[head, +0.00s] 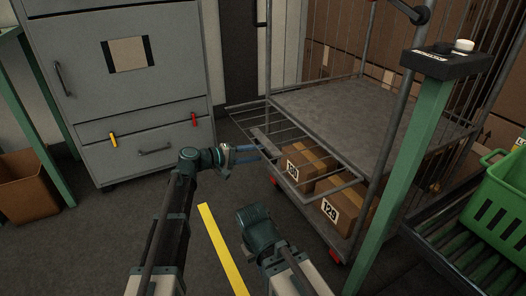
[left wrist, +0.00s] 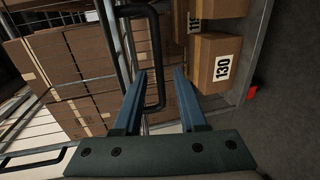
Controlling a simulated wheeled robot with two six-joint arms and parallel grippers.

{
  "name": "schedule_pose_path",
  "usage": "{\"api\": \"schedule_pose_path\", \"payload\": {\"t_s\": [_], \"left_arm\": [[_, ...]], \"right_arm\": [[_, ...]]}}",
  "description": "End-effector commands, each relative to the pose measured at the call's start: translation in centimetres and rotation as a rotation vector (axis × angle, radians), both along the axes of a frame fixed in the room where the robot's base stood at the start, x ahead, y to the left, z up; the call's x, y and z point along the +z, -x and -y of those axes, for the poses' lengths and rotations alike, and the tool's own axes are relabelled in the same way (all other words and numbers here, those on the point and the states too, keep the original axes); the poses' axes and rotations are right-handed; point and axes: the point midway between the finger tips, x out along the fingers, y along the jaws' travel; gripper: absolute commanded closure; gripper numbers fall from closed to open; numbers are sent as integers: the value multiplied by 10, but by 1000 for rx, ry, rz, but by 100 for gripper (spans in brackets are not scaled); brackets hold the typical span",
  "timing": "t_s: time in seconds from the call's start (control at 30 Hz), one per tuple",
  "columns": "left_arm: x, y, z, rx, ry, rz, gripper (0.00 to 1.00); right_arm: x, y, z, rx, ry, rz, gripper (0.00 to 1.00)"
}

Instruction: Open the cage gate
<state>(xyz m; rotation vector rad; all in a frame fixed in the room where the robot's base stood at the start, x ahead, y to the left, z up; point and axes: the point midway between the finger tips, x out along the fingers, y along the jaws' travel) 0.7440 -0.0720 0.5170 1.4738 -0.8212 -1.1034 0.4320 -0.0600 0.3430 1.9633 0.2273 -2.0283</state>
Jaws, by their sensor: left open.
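The cage gate (head: 268,128) is a grey barred panel across the lower front of the roll cage (head: 335,103). Boxes show beside and below its bars. My left gripper (head: 257,153) is at the gate's left part in the head view, open, with its blue fingers pointing right. In the left wrist view, a black U-shaped handle (left wrist: 161,60) lies between or just beyond the open fingers (left wrist: 163,78); I cannot tell whether they touch it. My right arm's teal joint shows low in the head view, but its gripper is not visible.
Cartons labelled 130 (head: 307,165) and 129 (head: 342,205) sit under the cage's shelf. A green post (head: 408,165) with a control box (head: 447,62) stands right of the cage. A grey cabinet (head: 75,95) is at left, and a green crate (head: 497,215) at right.

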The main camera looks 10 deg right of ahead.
Motion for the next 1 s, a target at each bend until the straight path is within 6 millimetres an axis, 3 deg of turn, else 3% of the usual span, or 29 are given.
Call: {"api": "schedule_pose_path", "payload": {"t_s": [0.2, 0.43, 0.63, 1.0], "left_arm": [[13, 18, -47, 5, 1, -1, 56], [19, 29, -79, 3, 1, 0, 56], [20, 33, -91, 2, 1, 0, 56], [20, 35, -90, -3, -7, -1, 56]], "right_arm": [[12, 0, 0, 0, 0, -1, 100], [19, 0, 0, 0, 0, -1, 100], [20, 0, 0, 0, 1, -2, 100], [22, 0, 0, 0, 1, -2, 100]]}}
